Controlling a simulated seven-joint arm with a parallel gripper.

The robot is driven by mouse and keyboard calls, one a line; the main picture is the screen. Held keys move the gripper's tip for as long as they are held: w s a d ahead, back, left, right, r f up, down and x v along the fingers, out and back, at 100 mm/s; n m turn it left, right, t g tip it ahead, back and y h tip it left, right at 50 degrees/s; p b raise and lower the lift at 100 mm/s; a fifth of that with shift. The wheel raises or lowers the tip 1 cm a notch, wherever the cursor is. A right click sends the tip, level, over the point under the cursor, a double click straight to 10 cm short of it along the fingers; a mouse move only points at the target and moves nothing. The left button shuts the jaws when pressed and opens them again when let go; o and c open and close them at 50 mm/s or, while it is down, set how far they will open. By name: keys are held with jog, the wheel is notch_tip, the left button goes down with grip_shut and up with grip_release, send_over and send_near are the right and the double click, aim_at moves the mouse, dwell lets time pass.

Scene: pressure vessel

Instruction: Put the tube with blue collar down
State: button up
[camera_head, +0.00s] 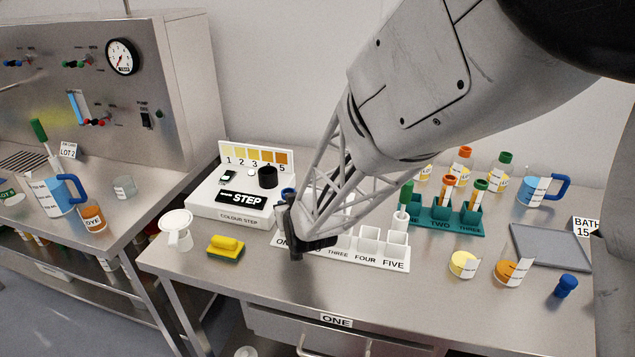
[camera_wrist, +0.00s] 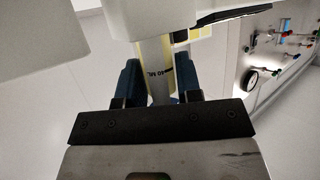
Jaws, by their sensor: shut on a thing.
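My gripper (camera_head: 296,232) is over the left end of the white rack (camera_head: 362,262), near the compartment marked ONE. In the wrist view my gripper (camera_wrist: 159,82) has its two dark blue fingers closed on a pale tube (camera_wrist: 157,70) with black volume print. A bit of blue, which looks like the tube's collar (camera_head: 288,191), shows beside my gripper in the head view. The rest of the tube is hidden there, so I cannot tell whether its lower end is inside the compartment.
The colour step box (camera_head: 230,215) stands close behind and left. A teal rack (camera_head: 462,231) with tubes is behind right; beakers (camera_head: 463,264) and a grey bath plate (camera_head: 548,246) are farther right.

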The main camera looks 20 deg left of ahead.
jog(key=shift+f, duration=0.1)
jog(key=o, duration=1)
jog(key=shift+r, duration=0.2)
jog(key=shift+s+d+r, duration=0.25)
jog(key=shift+s+d, duration=0.15)
jog(key=shift+s, duration=0.15)
jog(key=shift+v, duration=5.25)
jog(key=shift+d, duration=0.1)
